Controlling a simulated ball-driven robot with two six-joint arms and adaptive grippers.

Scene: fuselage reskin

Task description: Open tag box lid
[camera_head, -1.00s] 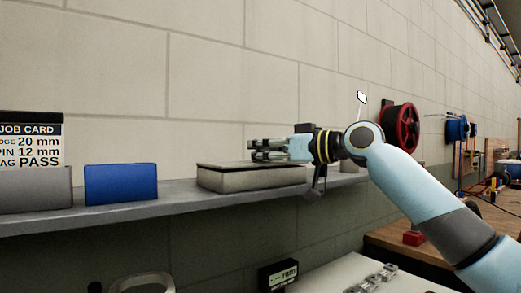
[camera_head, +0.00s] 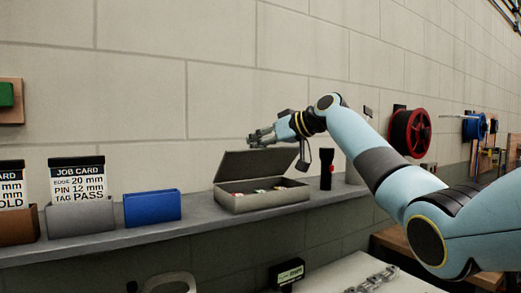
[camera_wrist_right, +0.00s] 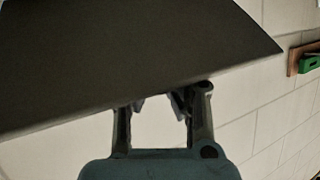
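The tag box (camera_head: 262,202) is a grey box on the wall shelf. Its dark lid (camera_head: 258,163) stands raised and tilted back, and small coloured pieces show inside. My right gripper (camera_head: 256,139) is above the lid's upper edge, pointing left, with nothing between its fingers. In the right wrist view the gripper (camera_wrist_right: 159,102) has its fingers apart, and the lid (camera_wrist_right: 130,50) fills the upper left. The fingertips overlap the lid's edge there; I cannot tell if they touch it. My left gripper is out of view.
A blue bin (camera_head: 152,207) and grey and brown holders with job cards (camera_head: 78,182) stand left of the box on the shelf (camera_head: 110,240). A black-and-red torch (camera_head: 326,170) stands just right. The wall (camera_head: 220,80) is close behind.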

